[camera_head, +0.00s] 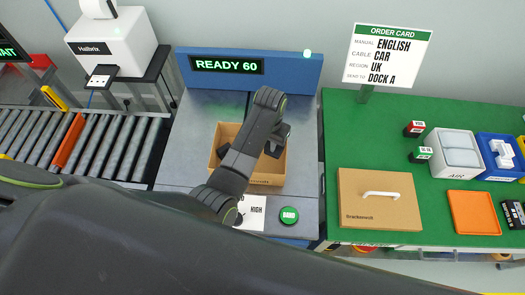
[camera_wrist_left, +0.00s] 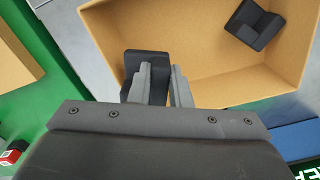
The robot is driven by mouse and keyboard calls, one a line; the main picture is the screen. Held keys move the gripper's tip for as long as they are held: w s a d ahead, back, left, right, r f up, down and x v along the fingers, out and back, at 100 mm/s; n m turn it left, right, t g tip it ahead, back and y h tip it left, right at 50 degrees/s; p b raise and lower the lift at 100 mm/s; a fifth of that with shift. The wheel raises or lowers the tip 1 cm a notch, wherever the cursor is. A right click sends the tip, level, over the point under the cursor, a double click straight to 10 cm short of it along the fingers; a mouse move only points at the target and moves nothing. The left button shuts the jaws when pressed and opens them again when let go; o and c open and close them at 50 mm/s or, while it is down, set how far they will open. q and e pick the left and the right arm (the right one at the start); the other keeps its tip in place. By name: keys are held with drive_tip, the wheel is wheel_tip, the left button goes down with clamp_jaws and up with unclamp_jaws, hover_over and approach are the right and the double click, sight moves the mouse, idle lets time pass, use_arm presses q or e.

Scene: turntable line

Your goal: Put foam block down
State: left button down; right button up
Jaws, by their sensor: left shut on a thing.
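A dark grey foam block (camera_wrist_left: 147,62) is in my left gripper (camera_wrist_left: 163,82), between the two grey fingers in the left wrist view. In the head view my left gripper (camera_head: 272,148) is over the right part of an open cardboard box (camera_head: 262,180), and the arm hides much of the box. The box also shows in the left wrist view (camera_wrist_left: 205,55). Another dark block (camera_wrist_left: 255,25) sits inside it, against a far corner. I cannot tell whether the held block touches the box. My right gripper is not in view.
The box stands on a grey station (camera_head: 190,150) with a blue "READY 60" panel (camera_head: 248,68). A green button (camera_head: 289,215) is in front of it. A roller conveyor (camera_head: 110,140) lies left. A green table (camera_head: 400,115) at right holds a closed carton (camera_head: 380,213) and trays.

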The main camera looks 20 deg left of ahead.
sight(267, 162)
use_arm(q)
drive_tip(key=shift+a+f, duration=0.1)
drive_tip(key=shift+f, duration=0.8)
wheel_tip(267, 162, down, 4)
drive_tip(key=shift+r, duration=0.15)
drive_tip(key=shift+f, duration=0.2)
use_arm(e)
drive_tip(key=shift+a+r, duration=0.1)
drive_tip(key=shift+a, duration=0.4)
use_arm(q)
drive_tip(key=shift+f, duration=0.1)
drive_tip(key=shift+f, duration=0.55)
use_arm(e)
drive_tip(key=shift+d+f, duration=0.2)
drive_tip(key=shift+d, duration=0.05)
use_arm(q)
drive_tip(key=c, duration=1.3)
unclamp_jaws()
drive_tip(key=shift+c, duration=0.2)
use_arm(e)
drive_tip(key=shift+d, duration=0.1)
